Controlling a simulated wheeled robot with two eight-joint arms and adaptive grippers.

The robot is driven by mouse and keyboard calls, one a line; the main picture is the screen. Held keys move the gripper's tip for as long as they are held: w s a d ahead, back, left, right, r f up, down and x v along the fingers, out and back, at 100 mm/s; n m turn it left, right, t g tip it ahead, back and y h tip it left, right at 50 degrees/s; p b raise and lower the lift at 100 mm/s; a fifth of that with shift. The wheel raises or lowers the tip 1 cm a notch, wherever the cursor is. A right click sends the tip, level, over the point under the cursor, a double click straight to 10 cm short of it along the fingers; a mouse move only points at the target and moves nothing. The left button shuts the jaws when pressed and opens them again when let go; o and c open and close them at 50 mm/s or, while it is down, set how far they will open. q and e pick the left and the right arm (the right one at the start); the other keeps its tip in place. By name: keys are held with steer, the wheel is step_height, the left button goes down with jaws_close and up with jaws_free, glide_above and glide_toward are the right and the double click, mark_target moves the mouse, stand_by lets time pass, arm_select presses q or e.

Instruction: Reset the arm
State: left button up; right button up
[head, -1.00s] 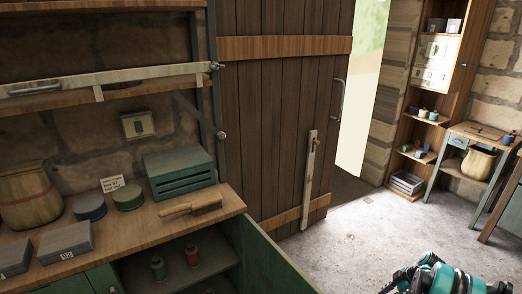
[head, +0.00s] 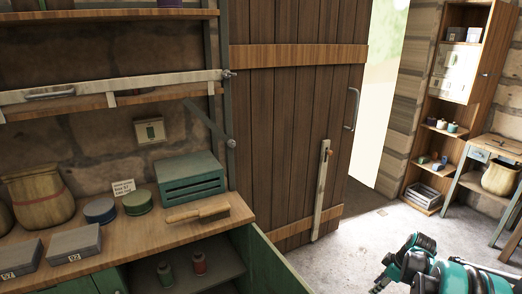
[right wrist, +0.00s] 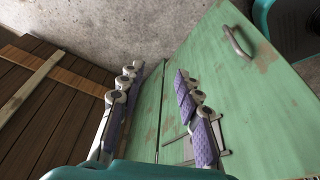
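My right arm shows as a teal and dark jointed shape at the lower right of the head view, in front of the floor; its fingertips cannot be made out there. In the right wrist view my right gripper (right wrist: 156,75) is open, with its two purple-padded fingers apart and nothing between them. Behind the fingers in that view is a worn green cabinet panel (right wrist: 245,95) with a metal handle. My left gripper is not in view.
An open green cabinet door (head: 270,268) juts out below. A plank door (head: 290,130) stands behind. Concrete floor (head: 365,240) is clear at centre right.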

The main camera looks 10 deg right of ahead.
steer(key=s+a+r+m+t+h, duration=0.1)
steer(key=s+a+r+m, duration=0.1)
steer(key=a+r, duration=0.6)
steer(key=s+a+r+m+h, duration=0.15)
steer(key=a+r, duration=0.35)
steer(key=a, duration=0.5)
steer(key=s+a+r+m+t, duration=0.1)
steer(key=s+a+m+t, duration=0.2)
steer(key=s+a, duration=1.1)
steer(key=shift+s+r+m+t, duration=0.15)
steer(key=shift+r+m+t, duration=0.2)
steer(key=shift+m, duration=0.4)
steer(key=shift+y, duration=0.25)
